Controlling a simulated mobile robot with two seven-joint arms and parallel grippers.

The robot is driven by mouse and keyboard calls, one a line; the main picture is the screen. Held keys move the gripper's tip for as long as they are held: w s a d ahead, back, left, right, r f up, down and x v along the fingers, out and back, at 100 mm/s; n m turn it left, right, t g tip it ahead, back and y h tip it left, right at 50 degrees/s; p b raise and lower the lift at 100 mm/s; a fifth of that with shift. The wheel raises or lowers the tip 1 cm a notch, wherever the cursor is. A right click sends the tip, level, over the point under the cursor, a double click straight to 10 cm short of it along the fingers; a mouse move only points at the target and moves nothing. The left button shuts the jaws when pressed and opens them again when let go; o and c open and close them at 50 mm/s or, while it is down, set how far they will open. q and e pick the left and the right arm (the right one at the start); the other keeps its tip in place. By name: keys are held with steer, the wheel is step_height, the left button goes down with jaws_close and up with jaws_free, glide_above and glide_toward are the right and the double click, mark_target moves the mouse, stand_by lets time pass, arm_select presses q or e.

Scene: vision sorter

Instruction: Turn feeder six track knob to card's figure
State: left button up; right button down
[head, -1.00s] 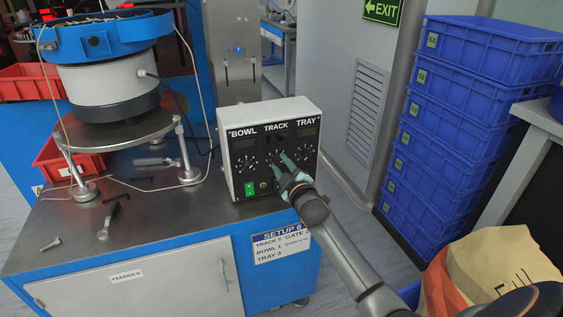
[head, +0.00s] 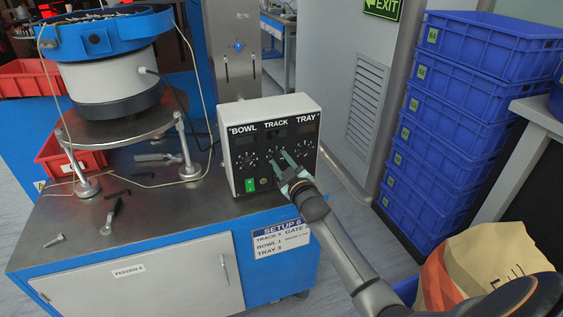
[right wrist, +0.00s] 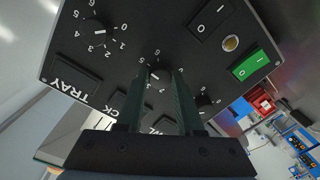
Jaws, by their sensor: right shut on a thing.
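The black-faced control box (head: 270,143) stands on the feeder bench, with columns marked BOWL, TRACK and TRAY. My right gripper (head: 281,157) reaches the middle, TRACK column. In the right wrist view its fingers (right wrist: 161,82) are shut on the track knob (right wrist: 155,74). The fingers hide much of the knob and part of its number ring, so I cannot tell its exact setting. The setup card (head: 281,240) hangs on the bench front below the box. Its TRACK figure looks like 5, but the print is small. My left gripper is not in view.
The tray knob (right wrist: 99,29) and the green switch (right wrist: 250,65) sit close by on the panel. A bowl feeder (head: 108,70) and loose tools lie left on the bench. Blue crates (head: 445,110) are stacked at right. A paper sack (head: 490,255) stands front right.

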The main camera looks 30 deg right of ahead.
steer(key=c, duration=0.8)
jaws_free()
steer(key=shift+c, duration=0.2)
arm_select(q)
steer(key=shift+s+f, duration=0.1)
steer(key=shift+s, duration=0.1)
arm_select(e)
steer(key=o, duration=0.3)
arm_select(q)
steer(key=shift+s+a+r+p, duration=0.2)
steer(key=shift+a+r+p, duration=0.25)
steer(key=shift+p, duration=0.4)
arm_select(e)
steer(key=v, duration=1.2)
steer(key=shift+s, duration=0.3)
